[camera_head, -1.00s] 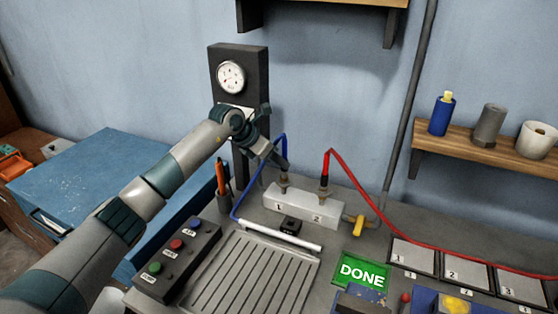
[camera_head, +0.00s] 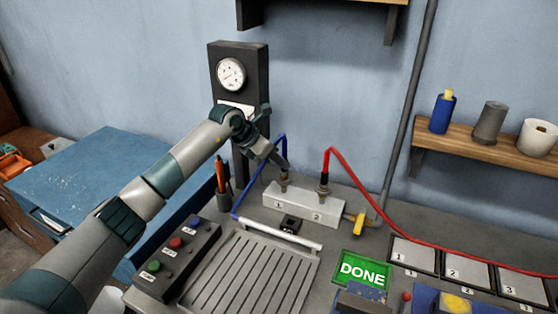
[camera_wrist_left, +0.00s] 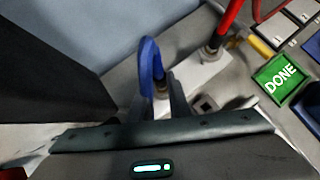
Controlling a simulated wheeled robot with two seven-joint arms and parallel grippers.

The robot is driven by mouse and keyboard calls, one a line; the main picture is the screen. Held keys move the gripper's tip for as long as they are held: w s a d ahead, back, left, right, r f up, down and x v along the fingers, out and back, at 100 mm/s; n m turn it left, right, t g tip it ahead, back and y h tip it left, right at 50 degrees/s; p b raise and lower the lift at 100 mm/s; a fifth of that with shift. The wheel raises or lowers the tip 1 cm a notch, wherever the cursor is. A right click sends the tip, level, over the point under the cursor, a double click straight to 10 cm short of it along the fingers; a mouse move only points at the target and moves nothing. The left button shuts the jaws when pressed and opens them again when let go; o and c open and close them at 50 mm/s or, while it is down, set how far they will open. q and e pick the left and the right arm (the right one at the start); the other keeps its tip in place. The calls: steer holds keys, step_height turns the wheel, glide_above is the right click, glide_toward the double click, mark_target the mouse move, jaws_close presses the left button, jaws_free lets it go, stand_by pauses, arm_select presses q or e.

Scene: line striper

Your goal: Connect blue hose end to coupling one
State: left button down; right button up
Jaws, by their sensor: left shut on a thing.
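The blue hose (camera_head: 262,181) arches up and its end goes down to coupling one (camera_head: 284,184) on the white manifold block (camera_head: 300,207). My left gripper (camera_head: 283,164) is shut on the blue hose end, right above coupling one. In the left wrist view the blue hose (camera_wrist_left: 149,58) stands between the fingers, over the block (camera_wrist_left: 203,72). The hose end looks in line with the coupling; the fingers partly hide the joint, so I cannot tell how deep it sits. My right gripper is not in view.
The red hose (camera_head: 327,165) stands on coupling two, beside the blue one. A yellow valve handle (camera_head: 358,226) sticks out at the block's right end. A gauge post (camera_head: 238,85) stands close behind my left arm. A button box (camera_head: 175,255) and grooved tray (camera_head: 250,275) lie in front.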

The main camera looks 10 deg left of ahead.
arm_select(q)
steer(key=shift+f+b, duration=0.4)
steer(key=shift+f, duration=0.1)
steer(key=c, duration=1.3)
jaws_free()
steer(key=shift+o, duration=0.2)
steer(key=shift+a+r, duration=0.1)
steer(key=shift+r, duration=0.15)
steer(key=p+v, duration=0.2)
steer(key=v, duration=0.4)
steer(key=shift+s+a, duration=0.2)
steer(key=shift+s, duration=0.05)
steer(key=shift+r, duration=0.1)
steer(key=shift+s, duration=0.1)
